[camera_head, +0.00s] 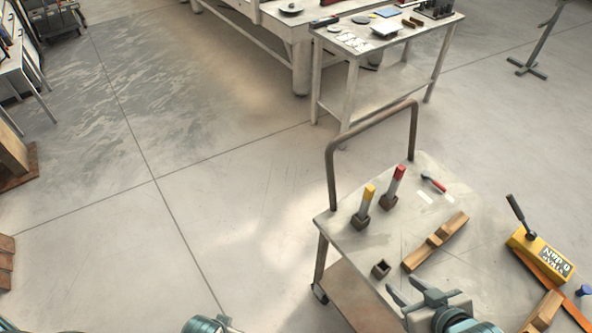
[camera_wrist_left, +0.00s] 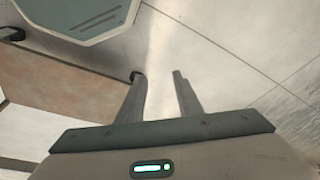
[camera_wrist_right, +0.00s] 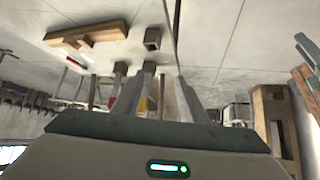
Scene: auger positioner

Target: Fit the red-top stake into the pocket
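The red-top stake (camera_head: 393,186) stands upright in a dark square holder on the cart, behind and right of the yellow-top stake (camera_head: 364,205). An empty dark square pocket (camera_head: 381,268) sits on the near left of the cart top; it also shows in the right wrist view (camera_wrist_right: 152,38). My right gripper (camera_head: 406,284) is open and empty, close to the pocket on its near side. In the right wrist view the stakes are partly hidden behind the fingers. My left gripper (camera_wrist_left: 161,85) is open and empty, pointing over the floor beside the cart.
A wooden piece (camera_head: 436,242) lies right of the pocket, with a red-handled tool (camera_head: 434,182) farther back. The cart's bent rail (camera_head: 332,165) rises behind the stakes. A yellow block (camera_head: 541,253) with a dark handle stands at right. A workbench (camera_head: 390,34) stands beyond.

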